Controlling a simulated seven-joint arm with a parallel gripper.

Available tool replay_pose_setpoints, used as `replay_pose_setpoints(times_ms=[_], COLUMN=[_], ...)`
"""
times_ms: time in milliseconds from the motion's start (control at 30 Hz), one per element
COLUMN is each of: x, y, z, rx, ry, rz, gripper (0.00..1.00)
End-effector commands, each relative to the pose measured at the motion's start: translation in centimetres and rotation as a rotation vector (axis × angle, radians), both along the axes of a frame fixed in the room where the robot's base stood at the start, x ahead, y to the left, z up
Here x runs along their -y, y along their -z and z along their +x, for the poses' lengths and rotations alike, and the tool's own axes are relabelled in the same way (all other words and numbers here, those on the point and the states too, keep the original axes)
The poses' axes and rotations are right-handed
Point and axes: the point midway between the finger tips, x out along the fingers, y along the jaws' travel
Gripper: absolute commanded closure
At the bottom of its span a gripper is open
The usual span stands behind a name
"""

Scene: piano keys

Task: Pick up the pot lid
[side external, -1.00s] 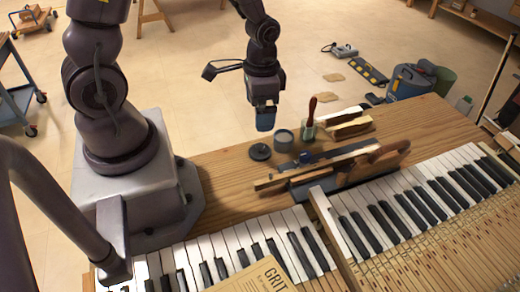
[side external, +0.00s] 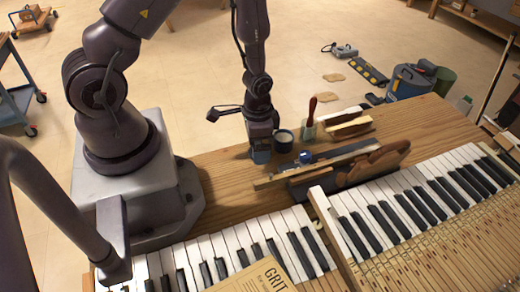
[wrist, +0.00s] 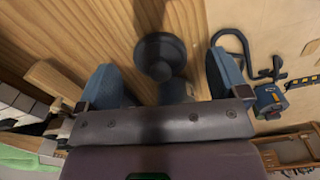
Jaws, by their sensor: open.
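The pot lid, a small dark round disc with a raised centre, shows in the wrist view (wrist: 158,56) on the wooden bench top. My gripper (wrist: 165,80) is open, with one blue fingertip to each side of the lid's line and the lid slightly beyond the tips. In the side view my gripper (side external: 261,153) is low over the bench and hides the lid. A small dark round pot (side external: 284,141) stands just right of the gripper. I cannot tell whether the fingertips touch the bench.
A red-handled brush (side external: 309,118) and wooden blocks (side external: 347,124) stand right of the pot. A long wooden tool (side external: 330,163) lies between the gripper and the piano keys (side external: 260,237). Bare bench top (side external: 220,185) lies left of the gripper.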

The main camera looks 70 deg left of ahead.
Motion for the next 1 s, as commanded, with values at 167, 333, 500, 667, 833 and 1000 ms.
replay_pose_setpoints(times_ms=[167, 333, 500, 667, 833, 1000], x=[0.05, 0.05, 0.06, 0.07, 0.07, 0.06], y=[1.4, 1.48, 1.46, 1.45, 1.44, 1.15], z=[0.03, 0.06, 0.05, 0.05, 0.05, 0.07], rx=[0.0, 0.002, 0.001, 0.001, 0.001, 0.002], ry=[0.001, 0.001, 0.001, 0.001, 0.001, 0.001], rz=[0.0, 0.001, 0.0, 0.0, 0.0, 0.0], gripper=[0.07, 0.07, 0.3, 0.6, 0.6, 0.6])
